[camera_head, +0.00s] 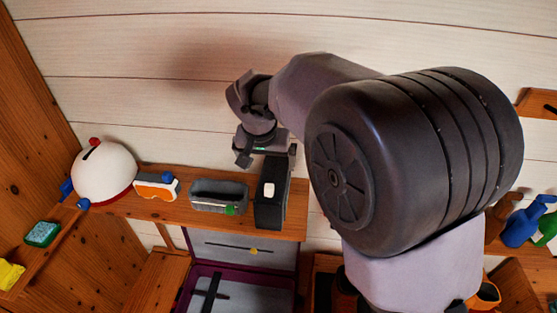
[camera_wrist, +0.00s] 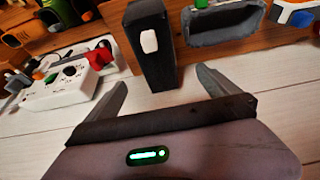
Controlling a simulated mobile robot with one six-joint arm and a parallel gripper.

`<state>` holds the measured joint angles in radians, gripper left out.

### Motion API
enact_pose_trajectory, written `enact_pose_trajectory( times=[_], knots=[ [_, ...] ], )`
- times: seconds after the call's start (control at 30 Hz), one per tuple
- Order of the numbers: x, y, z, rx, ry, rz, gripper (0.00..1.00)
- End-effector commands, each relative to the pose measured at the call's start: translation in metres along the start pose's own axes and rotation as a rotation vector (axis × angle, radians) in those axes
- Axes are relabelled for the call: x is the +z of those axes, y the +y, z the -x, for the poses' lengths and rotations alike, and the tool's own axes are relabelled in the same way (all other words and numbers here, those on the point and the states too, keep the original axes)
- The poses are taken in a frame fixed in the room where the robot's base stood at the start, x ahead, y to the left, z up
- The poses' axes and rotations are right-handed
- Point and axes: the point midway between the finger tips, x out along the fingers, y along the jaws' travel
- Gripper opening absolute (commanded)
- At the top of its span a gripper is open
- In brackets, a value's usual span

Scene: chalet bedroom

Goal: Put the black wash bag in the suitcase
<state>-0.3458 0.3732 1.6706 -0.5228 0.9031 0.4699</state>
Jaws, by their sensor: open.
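The black wash bag (camera_head: 272,205) stands upright on the wooden shelf, near its right end, with a white label on its front. It also shows in the wrist view (camera_wrist: 152,68), ahead of the fingers. My gripper (camera_head: 268,160) is open and empty at the upper part of the bag in the head view; contact cannot be told. In the wrist view my gripper (camera_wrist: 160,78) has its fingers spread, with the bag beyond the gap between them. The open suitcase (camera_head: 186,290), purple-edged with a grey lining, lies below the shelf, partly cut off by the frame.
On the shelf (camera_head: 290,225), a grey pouch (camera_head: 218,195) stands just left of the bag, then orange-and-white goggles (camera_head: 155,188) and a white helmet (camera_head: 103,172). A white panelled wall (camera_head: 180,60) rises behind. A white box with knobs (camera_wrist: 65,90) shows in the wrist view.

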Motion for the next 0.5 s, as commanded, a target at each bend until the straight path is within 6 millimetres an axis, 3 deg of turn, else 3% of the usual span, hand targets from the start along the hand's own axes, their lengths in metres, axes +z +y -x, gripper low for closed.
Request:
enact_pose_trajectory(
  times=[0.2, 0.5],
  knots=[
    [0.002, 0.002, -0.067, 0.003, -0.005, 0.0, 1.0],
    [0.002, 0.005, -0.113, 0.002, -0.005, 0.0, 1.0]
  ],
)
